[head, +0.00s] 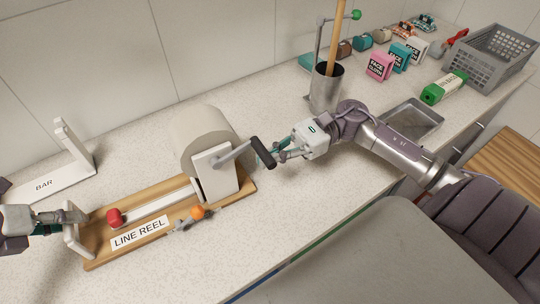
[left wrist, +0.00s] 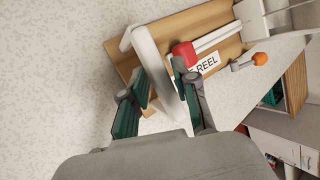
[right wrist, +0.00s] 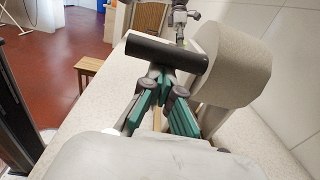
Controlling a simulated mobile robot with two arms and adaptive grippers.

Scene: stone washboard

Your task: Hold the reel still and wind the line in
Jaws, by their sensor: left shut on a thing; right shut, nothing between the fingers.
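The line reel is a wooden board (head: 100,251) with a grey drum (head: 195,135), a white side plate and a crank with a black handle (head: 262,152). A red knob (head: 114,217) sits on the white rail, and an orange ball (head: 198,212) is on a small lever at the front edge. My left gripper (head: 82,216) is shut on the white loop handle (left wrist: 135,38) at the board's left end. My right gripper (head: 280,155) is shut and empty, its fingertips right beside the black handle, also in the right wrist view (right wrist: 165,53); touching or apart, I cannot tell.
A white stand marked BAR (head: 45,185) is left of the reel. A metal canister (head: 326,88) with a wooden stick stands behind my right gripper. Face cloth boxes (head: 380,66), a metal tray (head: 411,118) and a grey crate (head: 490,60) are further right. The counter in front is clear.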

